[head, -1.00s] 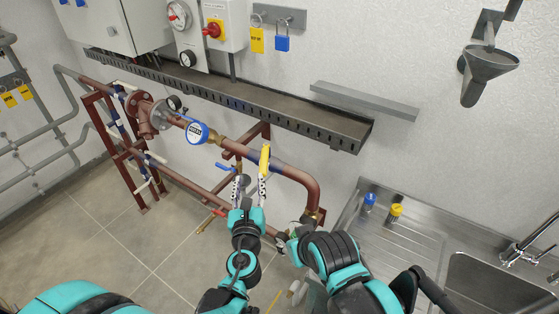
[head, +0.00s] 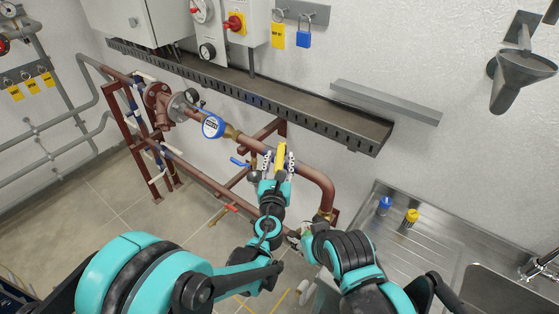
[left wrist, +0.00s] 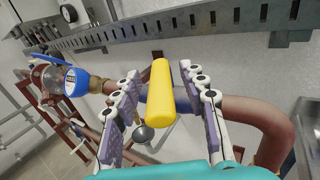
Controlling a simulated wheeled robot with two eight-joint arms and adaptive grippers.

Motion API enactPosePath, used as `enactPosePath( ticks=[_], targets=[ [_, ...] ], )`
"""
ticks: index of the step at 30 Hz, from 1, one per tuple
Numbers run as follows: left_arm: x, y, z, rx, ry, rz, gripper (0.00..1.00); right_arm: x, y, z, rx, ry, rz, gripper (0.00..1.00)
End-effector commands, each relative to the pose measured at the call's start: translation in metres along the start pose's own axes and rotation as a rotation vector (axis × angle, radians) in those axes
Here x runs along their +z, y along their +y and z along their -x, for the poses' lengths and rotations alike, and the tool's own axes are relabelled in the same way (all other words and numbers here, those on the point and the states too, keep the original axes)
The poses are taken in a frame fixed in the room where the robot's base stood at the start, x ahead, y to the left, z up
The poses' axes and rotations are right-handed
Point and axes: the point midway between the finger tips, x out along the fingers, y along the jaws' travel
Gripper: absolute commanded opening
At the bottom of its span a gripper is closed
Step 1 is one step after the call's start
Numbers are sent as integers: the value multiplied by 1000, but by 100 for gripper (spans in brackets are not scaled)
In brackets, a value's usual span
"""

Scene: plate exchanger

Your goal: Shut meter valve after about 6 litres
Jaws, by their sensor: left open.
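The yellow valve handle (head: 280,154) stands on the red-brown pipe (head: 314,176), to the right of the blue round water meter (head: 212,125). My left gripper (head: 279,161) is open at the handle, with one finger on each side. In the left wrist view, the yellow handle (left wrist: 161,95) lies between the spread fingers, and gaps show on both sides. The meter (left wrist: 76,81) is at the left there; its reading is too small to make out. My right gripper (head: 300,236) is by the pipe's lower end, mostly hidden, and its fingers cannot be made out.
A blue lever (head: 240,162) sits on a small branch just left of my left gripper. A grey cable tray (head: 255,97) runs along the wall above the pipe. A steel sink unit (head: 400,250) with a blue-capped and a yellow-capped bottle is at the right.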

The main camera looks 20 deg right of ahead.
Motion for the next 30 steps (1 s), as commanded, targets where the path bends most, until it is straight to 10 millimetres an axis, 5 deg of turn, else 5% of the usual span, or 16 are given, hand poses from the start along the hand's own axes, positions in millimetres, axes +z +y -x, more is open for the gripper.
enactPosePath(
  ticks=[8, 13, 30],
  targets=[
    [0, 0, -2, 0, 0, 0, 42, 0, 0, 0, 0, 0, 0, 42],
    [0, 0, -2, 0, 0, 0, 0, 0, 0, 0, 0, 0, 0, 42],
    [-1, 6, -2, -117, 0, 0, 0, 4, 0, -5, 0, 0, 0, 42]
  ],
)
